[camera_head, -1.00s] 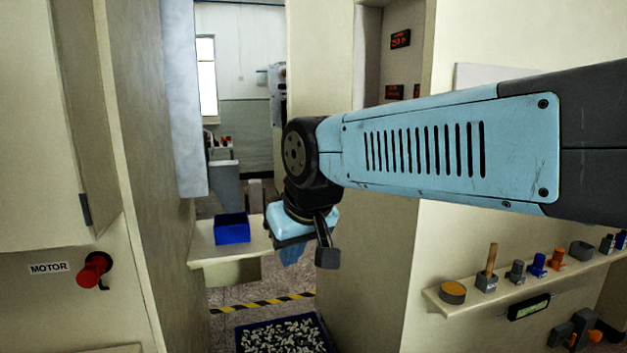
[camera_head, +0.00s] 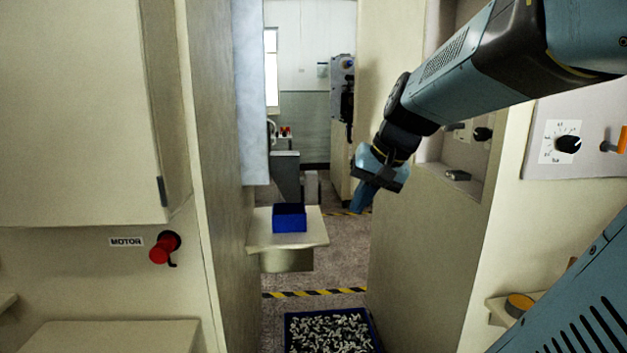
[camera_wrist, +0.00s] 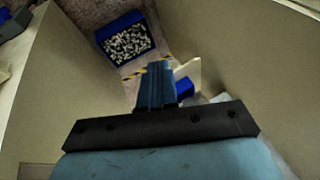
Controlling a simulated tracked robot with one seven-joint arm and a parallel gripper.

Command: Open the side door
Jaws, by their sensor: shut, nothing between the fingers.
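I cannot tell for sure which panel is the side door. A cream panel (camera_head: 75,110) with a dark hinge-like piece on its lower right edge stands at the left in the head view, flush and shut as far as I see. A pale grey upright panel (camera_head: 250,90) stands beside the gap in the middle. My gripper (camera_head: 362,195) hangs in the air in the gap, pointing down, touching nothing visible. In the wrist view my gripper's fingers (camera_wrist: 155,85) are together and empty, between two cream walls.
A red knob (camera_head: 160,248) by the MOTOR label is at left. A blue box (camera_head: 289,218) sits on a small shelf (camera_head: 265,238). A blue bin (camera_head: 290,345) of small metal pieces is on the floor. A cream wall (camera_head: 425,240) with a recess bounds the right.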

